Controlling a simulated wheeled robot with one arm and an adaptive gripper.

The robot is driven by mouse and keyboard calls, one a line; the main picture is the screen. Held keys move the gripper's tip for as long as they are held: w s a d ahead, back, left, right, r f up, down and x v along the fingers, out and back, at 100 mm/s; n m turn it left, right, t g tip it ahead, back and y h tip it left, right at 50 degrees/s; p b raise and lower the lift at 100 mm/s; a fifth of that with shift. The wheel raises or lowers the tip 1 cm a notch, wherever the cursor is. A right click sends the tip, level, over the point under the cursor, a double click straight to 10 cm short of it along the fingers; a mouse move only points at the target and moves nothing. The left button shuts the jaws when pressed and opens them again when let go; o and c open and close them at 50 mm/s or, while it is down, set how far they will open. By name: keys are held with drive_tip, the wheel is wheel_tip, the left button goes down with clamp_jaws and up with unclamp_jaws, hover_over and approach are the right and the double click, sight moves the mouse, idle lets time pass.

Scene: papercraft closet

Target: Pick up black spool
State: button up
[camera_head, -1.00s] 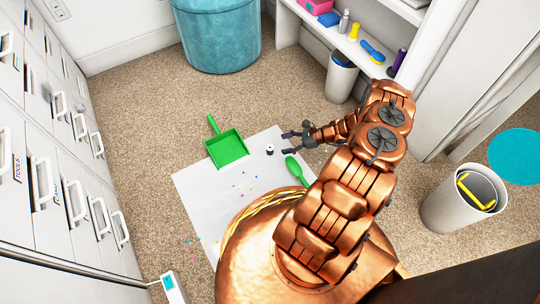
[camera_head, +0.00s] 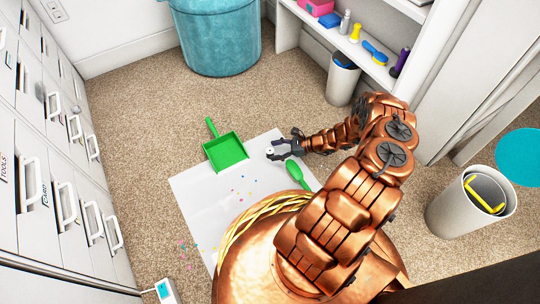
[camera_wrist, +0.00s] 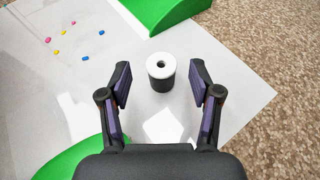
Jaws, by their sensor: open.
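The black spool (camera_wrist: 160,79) stands upright on the white sheet (camera_head: 205,190). It has a white ring-shaped top with a hole and dark sides. My gripper (camera_wrist: 160,88) is open in the wrist view, with one finger on each side of the spool. Gaps show between the fingers and the spool, and the spool sits around fingertip level. In the head view my gripper (camera_head: 275,151) is low over the sheet's right part, and its fingers partly hide the spool.
A green dustpan (camera_head: 226,152) lies left of my gripper. A green scoop-like tool (camera_head: 295,173) lies just below it, near my arm. Small coloured bits lie on the sheet. A teal bin (camera_head: 215,40) stands behind, and a white bin (camera_head: 470,205) at right.

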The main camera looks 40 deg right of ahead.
drive_tip(key=shift+b+x, duration=0.6)
drive_tip(key=shift+x, duration=0.85)
drive_tip(key=c, duration=1)
